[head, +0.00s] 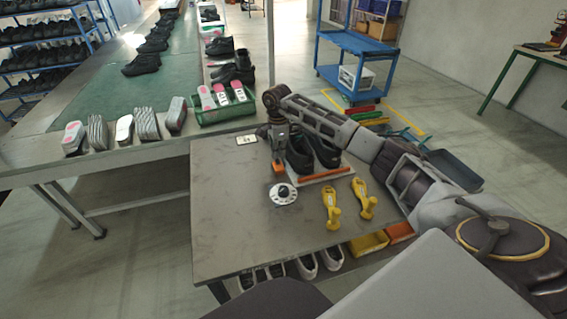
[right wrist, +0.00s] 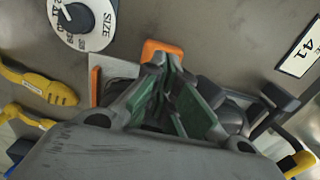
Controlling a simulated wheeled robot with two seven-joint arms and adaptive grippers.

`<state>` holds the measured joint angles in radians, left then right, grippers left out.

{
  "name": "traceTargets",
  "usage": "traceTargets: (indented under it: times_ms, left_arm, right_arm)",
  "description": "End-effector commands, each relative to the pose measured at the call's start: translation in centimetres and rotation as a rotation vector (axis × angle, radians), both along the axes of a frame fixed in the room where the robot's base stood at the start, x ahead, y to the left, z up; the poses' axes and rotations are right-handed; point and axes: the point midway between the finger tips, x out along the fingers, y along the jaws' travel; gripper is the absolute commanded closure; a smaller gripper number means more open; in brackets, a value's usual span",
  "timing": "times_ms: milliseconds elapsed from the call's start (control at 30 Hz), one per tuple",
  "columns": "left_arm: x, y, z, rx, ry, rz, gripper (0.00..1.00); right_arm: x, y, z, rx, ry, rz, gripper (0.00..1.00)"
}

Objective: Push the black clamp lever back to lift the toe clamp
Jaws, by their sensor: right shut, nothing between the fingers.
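A pair of black shoes (head: 318,150) sits on a small pale board with an orange front edge (head: 322,175) on the grey table. My right gripper (head: 279,160) points down just left of the shoes. An orange block (head: 279,169) shows at its fingertips; an orange part also shows just beyond the fingertips in the right wrist view (right wrist: 160,48). There the right gripper (right wrist: 164,66) has its green-padded fingers close together at the tips, with nothing between them. A black bar-like part (right wrist: 281,96) lies right of the fingers; I cannot tell whether it is the clamp lever. My left gripper is out of view.
A white size dial (head: 284,194) and two yellow shoe-shaped tools (head: 331,203) (head: 364,198) lie in front of the board. A card marked 41 (right wrist: 301,48) lies behind. A green crate (head: 226,112) stands on the bench behind. The table's left part is clear.

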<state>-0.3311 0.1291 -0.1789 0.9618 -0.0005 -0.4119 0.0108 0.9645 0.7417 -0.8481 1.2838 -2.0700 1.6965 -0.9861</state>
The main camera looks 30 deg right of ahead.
Motion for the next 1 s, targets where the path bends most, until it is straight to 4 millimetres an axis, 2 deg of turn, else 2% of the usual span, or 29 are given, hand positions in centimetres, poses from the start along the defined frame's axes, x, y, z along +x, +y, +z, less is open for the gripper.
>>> traceTargets:
  times_ms: [367,1000]
  left_arm:
    - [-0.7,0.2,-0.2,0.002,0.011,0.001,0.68]
    - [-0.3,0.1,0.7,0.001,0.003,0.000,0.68]
  right_arm:
    - [-0.2,0.0,0.0,0.000,0.000,-0.001,1.00]
    - [-1.5,0.3,0.0,-0.001,0.001,0.000,1.00]
